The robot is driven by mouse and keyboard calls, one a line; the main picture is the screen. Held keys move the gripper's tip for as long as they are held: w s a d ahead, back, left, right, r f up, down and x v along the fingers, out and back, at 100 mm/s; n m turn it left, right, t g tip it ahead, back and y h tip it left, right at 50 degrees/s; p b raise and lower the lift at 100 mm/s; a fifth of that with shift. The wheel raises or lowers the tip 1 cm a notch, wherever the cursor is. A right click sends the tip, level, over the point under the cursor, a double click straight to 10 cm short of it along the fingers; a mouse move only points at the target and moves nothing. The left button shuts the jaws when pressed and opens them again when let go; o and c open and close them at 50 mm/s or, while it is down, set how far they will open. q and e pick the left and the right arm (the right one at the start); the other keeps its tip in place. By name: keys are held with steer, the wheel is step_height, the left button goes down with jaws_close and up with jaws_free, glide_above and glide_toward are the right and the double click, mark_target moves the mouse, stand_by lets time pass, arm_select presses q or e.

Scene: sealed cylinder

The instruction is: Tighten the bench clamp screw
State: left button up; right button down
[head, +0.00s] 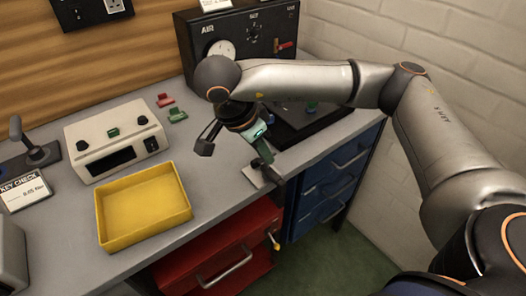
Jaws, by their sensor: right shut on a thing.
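The bench clamp (254,178) is a small grey metal piece at the front edge of the grey bench. The fingertips are small and partly hidden. My left gripper is not in view.
A yellow tray (145,238) and a beige device (117,135) stand left on the bench (222,190). Small red (165,100) and green (178,116) blocks lie behind. A black AIR panel (195,50) stands at the back. An open red drawer (225,255) juts out below.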

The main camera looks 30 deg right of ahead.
steer(key=shift+s+a+f, duration=0.1)
steer(key=shift+f, duration=0.15)
steer(key=c, duration=0.8)
jaws_free()
steer(key=shift+r, duration=0.15)
steer(key=shift+c, duration=0.2)
steer(key=p+v, duration=0.2)
steer(key=v, duration=1)
steer(key=shift+r, duration=0.3)
